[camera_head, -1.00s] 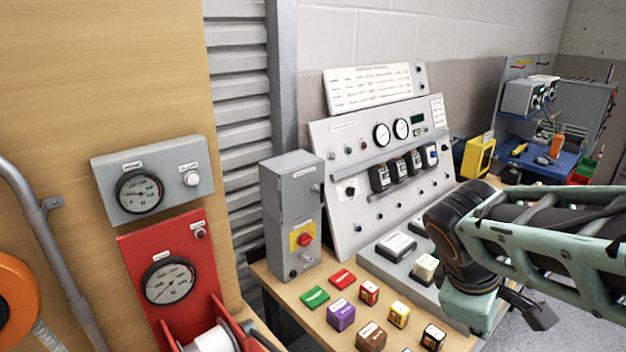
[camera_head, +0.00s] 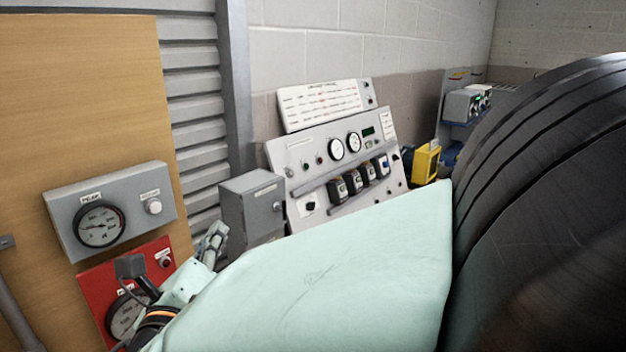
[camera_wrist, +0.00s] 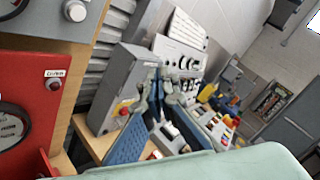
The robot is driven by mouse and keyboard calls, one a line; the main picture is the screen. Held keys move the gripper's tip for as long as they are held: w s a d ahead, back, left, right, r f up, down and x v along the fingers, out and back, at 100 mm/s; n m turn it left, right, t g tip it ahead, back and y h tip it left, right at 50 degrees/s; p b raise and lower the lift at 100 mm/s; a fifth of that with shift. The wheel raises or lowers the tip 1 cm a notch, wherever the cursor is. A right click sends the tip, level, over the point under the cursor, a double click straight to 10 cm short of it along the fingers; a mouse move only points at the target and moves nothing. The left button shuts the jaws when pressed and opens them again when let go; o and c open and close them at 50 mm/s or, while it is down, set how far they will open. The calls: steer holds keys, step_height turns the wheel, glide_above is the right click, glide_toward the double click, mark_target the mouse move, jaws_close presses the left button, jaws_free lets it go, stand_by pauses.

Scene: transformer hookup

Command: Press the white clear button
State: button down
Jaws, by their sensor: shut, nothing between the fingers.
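The white clear button (camera_head: 153,207) is a round knob on the right of a grey gauge box, under a small label. The box (camera_head: 130,222) hangs on the wooden panel, beside a dial. In the wrist view the white button (camera_wrist: 75,11) shows at the top left edge. My gripper (camera_head: 217,235) is shut and empty, to the right of the box and lower, apart from the button. In the wrist view my gripper (camera_wrist: 158,82) points at the grey cabinet and console, away from the button.
A red gauge panel (camera_head: 94,284) sits below the grey box, partly hidden by my wrist; its own small button (camera_wrist: 53,84) shows in the wrist view. A grey cabinet (camera_head: 248,203) and sloped console (camera_head: 300,165) stand behind. My arm hides the bench top in the head view.

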mark_target(155, 207)
steer(key=a, duration=0.1)
steer(key=s+a+n+y, duration=0.2)
steer(key=shift+a+r, duration=0.3)
steer(key=shift+r, duration=0.1)
steer(key=shift+w+a+r, duration=0.1)
steer(key=shift+w+a, duration=1.3)
steer(key=shift+a, duration=0.3)
steer(key=shift+w+a, duration=1.4)
steer(key=shift+a, duration=0.3)
steer(key=shift+w+a, duration=0.25)
steer(key=shift+a, duration=0.1)
